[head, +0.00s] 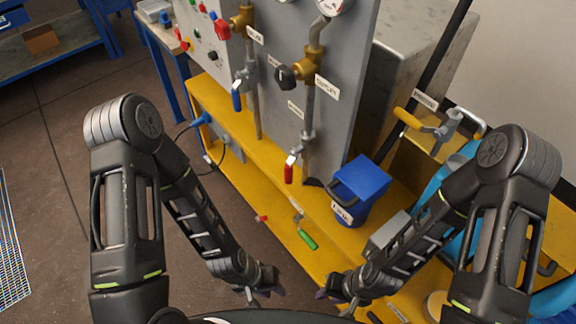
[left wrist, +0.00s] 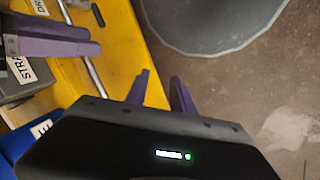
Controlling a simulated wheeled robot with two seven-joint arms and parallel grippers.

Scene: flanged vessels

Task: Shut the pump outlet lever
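Two lever valves hang on the grey panel in the head view: one with a blue handle (head: 236,96), one with a red handle (head: 289,170). Both handles point down. The red one is on the pipe below a brass valve with a black knob (head: 287,77) and a label that seems to read OUTLET (head: 326,88). I cannot tell for sure which lever is the pump outlet's. My left gripper (head: 263,294) is low in front of the yellow base, open and empty; its fingers show apart in the left wrist view (left wrist: 160,90). My right gripper (head: 336,298) looks open and empty, away from the levers.
A yellow-handled valve (head: 407,117) stands at the right, and a green-handled one (head: 307,239) low on the yellow base (head: 235,150). A blue box (head: 360,188) stands right of the red lever. A blue workbench (head: 60,45) is at the far left.

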